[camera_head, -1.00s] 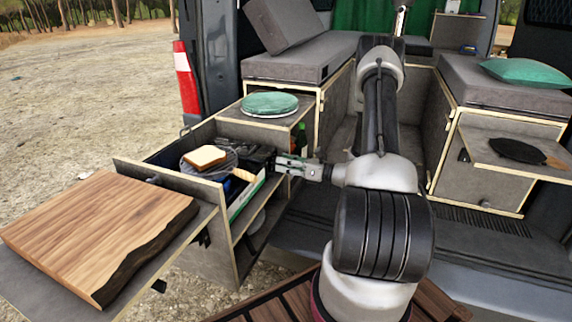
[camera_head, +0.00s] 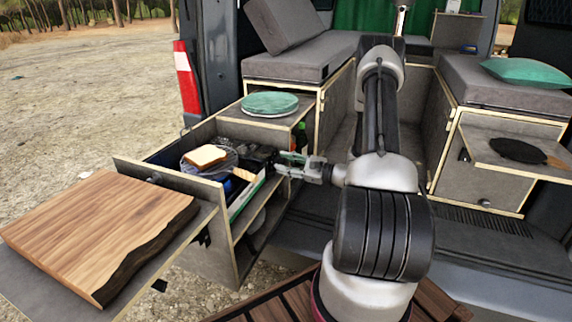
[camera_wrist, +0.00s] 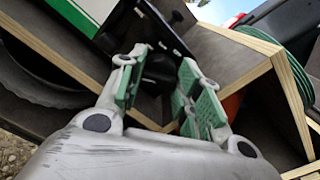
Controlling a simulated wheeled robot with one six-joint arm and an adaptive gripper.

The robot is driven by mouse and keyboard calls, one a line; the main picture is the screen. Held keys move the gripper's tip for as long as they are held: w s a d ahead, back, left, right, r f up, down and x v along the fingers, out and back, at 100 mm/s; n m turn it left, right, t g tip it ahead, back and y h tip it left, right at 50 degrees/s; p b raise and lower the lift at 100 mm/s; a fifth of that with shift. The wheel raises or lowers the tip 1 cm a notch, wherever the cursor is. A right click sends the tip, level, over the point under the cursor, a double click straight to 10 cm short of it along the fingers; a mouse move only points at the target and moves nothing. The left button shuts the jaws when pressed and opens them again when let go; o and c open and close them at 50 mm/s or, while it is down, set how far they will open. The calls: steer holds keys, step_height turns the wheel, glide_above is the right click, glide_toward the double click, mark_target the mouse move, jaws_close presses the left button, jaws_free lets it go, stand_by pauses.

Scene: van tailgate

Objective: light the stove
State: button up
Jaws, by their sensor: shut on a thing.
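The stove (camera_head: 258,158) is a dark shape in the pulled-out drawer, partly hidden behind the drawer's side. In the wrist view, its black knob (camera_wrist: 157,70) sits on a dark panel (camera_wrist: 150,27). My gripper (camera_wrist: 158,78) has its green-padded fingers on either side of the knob and is shut on it. In the head view, my gripper (camera_head: 289,163) reaches in from the right to the drawer's right side. The knob is too small to make out there. I see no flame.
A slice of bread (camera_head: 205,156) lies on a round grill rack (camera_head: 222,166) in the drawer. A wooden board (camera_head: 100,230) rests on the front-left shelf. A green plate (camera_head: 270,104) sits on the cabinet top. A black pan (camera_head: 517,151) lies on the right-hand shelf.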

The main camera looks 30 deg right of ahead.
steer(key=shift+n, duration=0.3)
steer(key=o, duration=1)
steer(key=v, duration=1.2)
